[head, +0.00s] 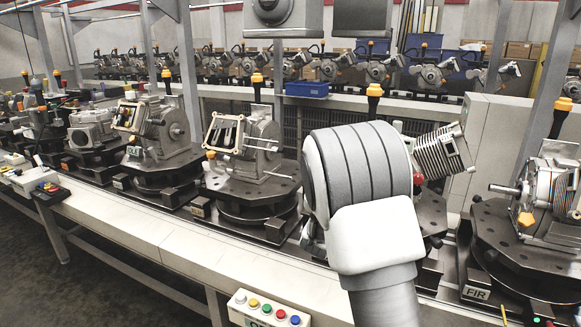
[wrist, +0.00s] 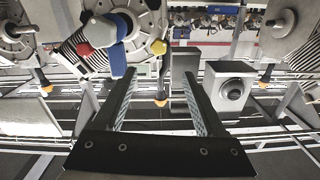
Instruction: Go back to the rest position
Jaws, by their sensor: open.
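My gripper (wrist: 158,80) shows in the wrist view with its two dark fingers spread apart. Nothing is held between them. In the head view my white and grey arm stands in front of the conveyor and hides my gripper. A finned grey engine unit (head: 440,152) shows just right of the arm, partly hidden by it.
Engine units on round dark fixtures (head: 255,195) line the conveyor (head: 130,225) on both sides of my arm. A button box (head: 268,309) stands at the front edge. Grey posts (head: 540,100) rise beside the line. A blue bin (head: 306,90) sits behind. Dark floor lies open at lower left.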

